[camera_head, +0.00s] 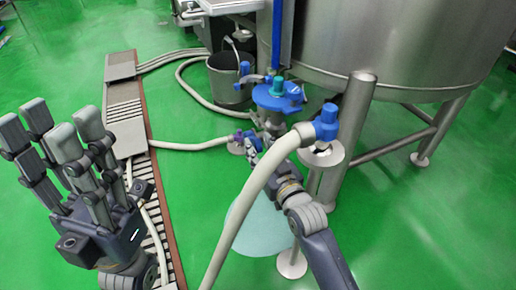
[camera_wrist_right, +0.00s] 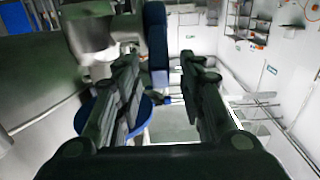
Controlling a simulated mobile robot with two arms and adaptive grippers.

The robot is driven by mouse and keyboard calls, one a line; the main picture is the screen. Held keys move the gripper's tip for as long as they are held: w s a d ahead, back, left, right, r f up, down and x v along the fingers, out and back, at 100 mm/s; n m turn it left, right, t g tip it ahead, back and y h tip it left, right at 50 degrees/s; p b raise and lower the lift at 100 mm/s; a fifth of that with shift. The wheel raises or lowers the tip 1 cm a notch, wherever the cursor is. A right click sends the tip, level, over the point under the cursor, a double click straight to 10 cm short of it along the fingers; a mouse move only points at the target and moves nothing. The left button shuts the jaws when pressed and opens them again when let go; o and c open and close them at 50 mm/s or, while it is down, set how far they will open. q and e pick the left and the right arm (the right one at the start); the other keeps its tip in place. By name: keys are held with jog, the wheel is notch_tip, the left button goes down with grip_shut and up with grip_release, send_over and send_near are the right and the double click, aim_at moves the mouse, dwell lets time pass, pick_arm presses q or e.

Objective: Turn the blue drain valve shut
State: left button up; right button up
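The blue drain valve (camera_head: 278,95), with a teal knob on top, sits beneath the steel tank in the head view. My right gripper (camera_head: 254,143) is below it, beside the pale hose, and small there. In the right wrist view, a blue bar (camera_wrist_right: 155,42) stands upright between and beyond the two parted fingers of my right gripper (camera_wrist_right: 160,92). Whether either finger touches it I cannot tell. A round blue part (camera_wrist_right: 148,108) is partly hidden behind the left finger. My left gripper (camera_head: 70,145) is open and empty at the left, fingers pointing up.
The steel tank (camera_head: 400,45) stands on metal legs at the right. A pale hose (camera_head: 240,215) with a blue end fitting (camera_head: 326,122) crosses in front of my right arm. A bucket (camera_head: 230,78) stands behind. A floor drain grate (camera_head: 125,110) runs along the left.

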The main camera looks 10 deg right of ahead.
jog(key=shift+x, duration=0.8)
grip_shut()
